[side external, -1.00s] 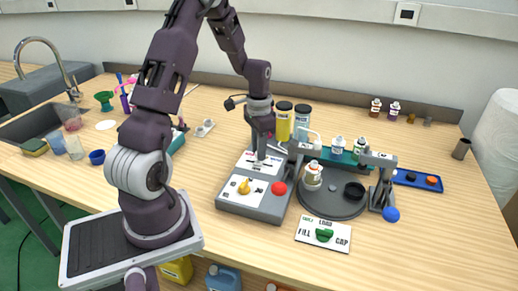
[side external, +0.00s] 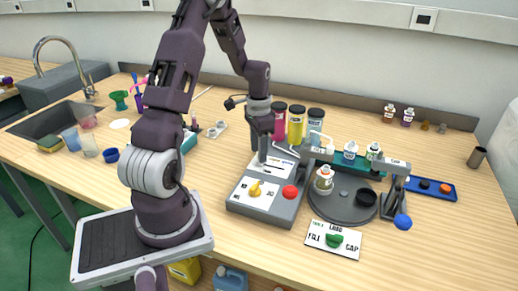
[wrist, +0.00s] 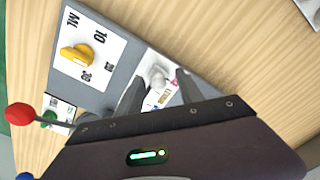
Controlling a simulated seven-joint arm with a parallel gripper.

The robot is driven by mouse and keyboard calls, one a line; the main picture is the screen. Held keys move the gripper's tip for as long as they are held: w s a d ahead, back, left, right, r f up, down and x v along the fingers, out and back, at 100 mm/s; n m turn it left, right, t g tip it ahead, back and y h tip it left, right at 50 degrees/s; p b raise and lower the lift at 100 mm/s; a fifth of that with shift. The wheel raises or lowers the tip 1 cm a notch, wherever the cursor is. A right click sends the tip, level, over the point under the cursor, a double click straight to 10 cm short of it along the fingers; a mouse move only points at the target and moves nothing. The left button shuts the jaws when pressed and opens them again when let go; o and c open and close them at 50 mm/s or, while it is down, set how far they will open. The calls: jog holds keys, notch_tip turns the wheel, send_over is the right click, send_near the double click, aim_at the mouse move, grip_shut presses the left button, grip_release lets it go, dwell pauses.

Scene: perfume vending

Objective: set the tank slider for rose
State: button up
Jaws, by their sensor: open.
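The slider panel is a white label plate (side external: 280,163) on top of the grey control box (side external: 236,203). In the wrist view the plate (wrist: 160,101) carries small coloured lettering, partly hidden by my fingers. A pale slider knob (wrist: 157,77) stands on it. My gripper (side external: 263,155) is low over the far left part of the box. In the wrist view my gripper (wrist: 158,88) is open, one finger on each side of the knob; I cannot tell if either touches. Pink (side external: 279,122), yellow (side external: 296,122) and blue (side external: 315,122) tanks stand behind the box.
The box also has a yellow dial (side external: 256,189) and a red button (side external: 290,192). To its right are a dark turntable (side external: 342,208) with a bottle (side external: 324,180), and a press with a blue ball (side external: 402,221). A card with a green knob (side external: 334,240) lies in front.

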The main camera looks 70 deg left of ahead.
notch_tip(320, 180, up, 7)
jog(key=shift+r, duration=0.1)
dwell(0.4)
jog(key=d+r+t+y, duration=0.1)
jog(key=d+r, duration=0.7)
jog(key=d, duration=0.2)
jog(key=s+d+r+t, duration=0.2)
jog(key=s+d+r, duration=0.1)
jog(key=s+d, duration=0.4)
jog(key=s+d+r+t+h, duration=0.1)
jog(key=s+d+r+t, duration=0.1)
jog(key=s+d, duration=0.5)
jog(key=d+r, duration=0.1)
jog(key=d, duration=0.1)
jog(key=shift+d+r+t, duration=0.3)
jog(key=shift+r, duration=0.1)
